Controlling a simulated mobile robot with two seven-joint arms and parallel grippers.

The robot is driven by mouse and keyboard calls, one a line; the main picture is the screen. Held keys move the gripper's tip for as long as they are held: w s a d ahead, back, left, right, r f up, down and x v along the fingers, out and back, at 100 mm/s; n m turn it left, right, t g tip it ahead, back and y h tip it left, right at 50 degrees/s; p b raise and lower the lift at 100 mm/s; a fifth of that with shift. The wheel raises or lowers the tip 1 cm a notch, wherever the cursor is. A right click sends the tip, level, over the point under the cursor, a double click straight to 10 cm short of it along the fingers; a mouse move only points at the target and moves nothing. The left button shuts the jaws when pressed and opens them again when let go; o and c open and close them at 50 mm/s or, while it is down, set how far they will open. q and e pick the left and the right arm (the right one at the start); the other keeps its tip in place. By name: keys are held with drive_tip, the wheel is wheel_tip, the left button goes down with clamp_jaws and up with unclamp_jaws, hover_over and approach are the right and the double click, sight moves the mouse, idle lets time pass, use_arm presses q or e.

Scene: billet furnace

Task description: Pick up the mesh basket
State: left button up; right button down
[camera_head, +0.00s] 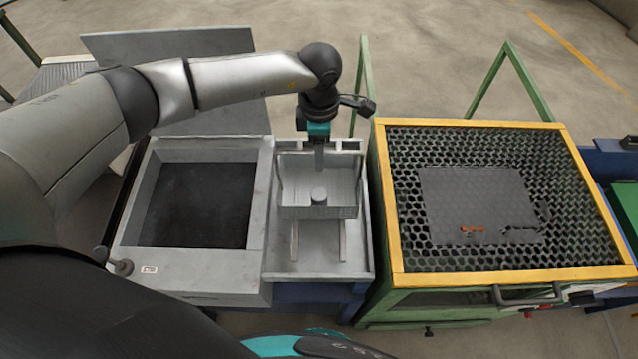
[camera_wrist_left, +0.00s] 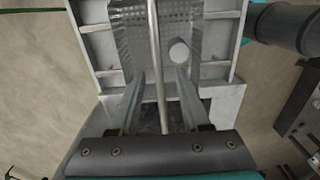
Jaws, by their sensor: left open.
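The grey mesh basket (camera_head: 290,211) sits in the middle of the head view on a pale metal tray, with a thin raised handle. A small light cylinder (camera_head: 318,194) stands inside it. My left gripper (camera_head: 319,163) points down over the basket, at its handle. In the left wrist view, the fingers of my left gripper (camera_wrist_left: 159,76) are open, one on each side of the handle rod (camera_wrist_left: 156,50), with gaps showing. The mesh basket (camera_wrist_left: 130,42) and the cylinder (camera_wrist_left: 179,51) lie beyond the fingertips. My right gripper is not in view.
A grey box with a dark square opening (camera_head: 200,205) stands left of the tray (camera_head: 352,262). Right of it is a yellow-framed table (camera_head: 400,215) with a black honeycomb top and a dark plate (camera_head: 480,203). Green posts (camera_head: 490,80) rise behind. Open floor lies at the back.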

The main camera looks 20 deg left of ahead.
use_arm(q)
clamp_jaws()
idle(0.3)
idle(1.1)
drive_tip(key=shift+w+r, duration=0.1)
